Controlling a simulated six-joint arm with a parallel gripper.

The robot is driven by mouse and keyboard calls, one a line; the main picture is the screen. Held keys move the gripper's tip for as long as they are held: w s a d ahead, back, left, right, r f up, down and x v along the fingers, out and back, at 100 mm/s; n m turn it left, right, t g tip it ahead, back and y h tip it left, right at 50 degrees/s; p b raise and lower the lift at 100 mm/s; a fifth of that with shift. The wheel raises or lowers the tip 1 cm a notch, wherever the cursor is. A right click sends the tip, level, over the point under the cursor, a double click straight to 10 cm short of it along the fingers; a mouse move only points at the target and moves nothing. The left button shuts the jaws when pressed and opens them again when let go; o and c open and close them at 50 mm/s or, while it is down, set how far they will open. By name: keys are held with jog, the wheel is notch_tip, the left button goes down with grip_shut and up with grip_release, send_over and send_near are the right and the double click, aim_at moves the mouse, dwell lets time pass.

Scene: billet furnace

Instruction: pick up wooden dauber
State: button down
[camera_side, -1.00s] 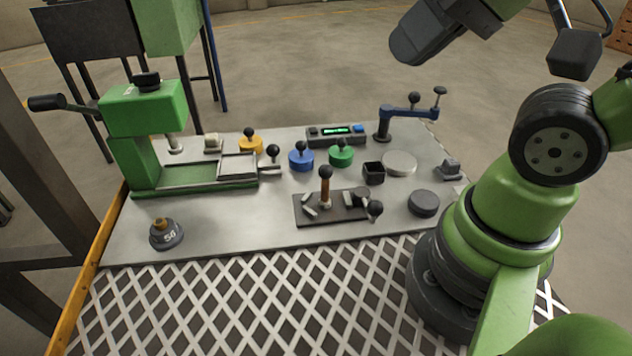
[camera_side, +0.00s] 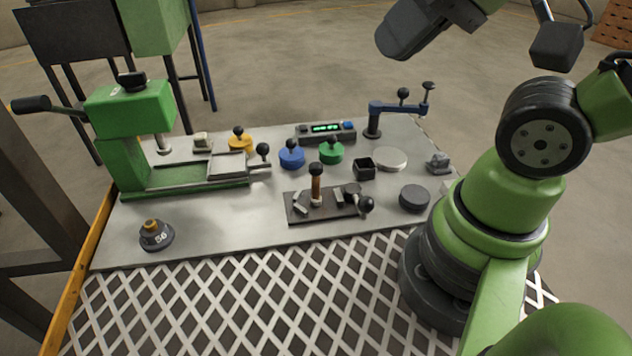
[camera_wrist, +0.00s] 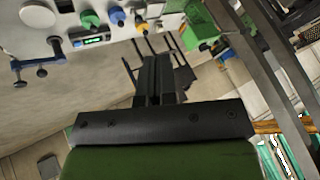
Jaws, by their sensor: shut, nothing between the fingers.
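The wooden dauber (camera_side: 316,188) has a brown wooden handle with a black ball on top. It stands upright on a dark plate (camera_side: 328,213) near the front middle of the steel table in the side view. I cannot make it out in the wrist view. My gripper (camera_wrist: 155,68) is shut and empty in the wrist view, its dark fingers side by side. In the side view the dark end of my arm is high at the top right, well above and apart from the dauber.
A green press (camera_side: 133,130) stands at the left, with a weight (camera_side: 155,235) in front. Blue (camera_side: 291,158), green (camera_side: 331,153) and yellow (camera_side: 239,142) knobbed pots, a small black box (camera_side: 364,169) and a dark disc (camera_side: 414,198) surround the plate. A blue crank stand (camera_side: 374,120) rises at the back.

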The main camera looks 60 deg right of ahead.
jog(key=c, duration=0.8)
grip_release()
jog(key=g+h, duration=0.2)
jog(key=g, duration=0.5)
send_over(315, 177)
jog(key=f, duration=1.5)
jog(key=shift+d, duration=0.25)
notch_tip(315, 177, down, 4)
jog(key=shift+f, duration=0.25)
jog(key=shift+w+f, duration=0.15)
jog(key=shift+f, duration=2.9)
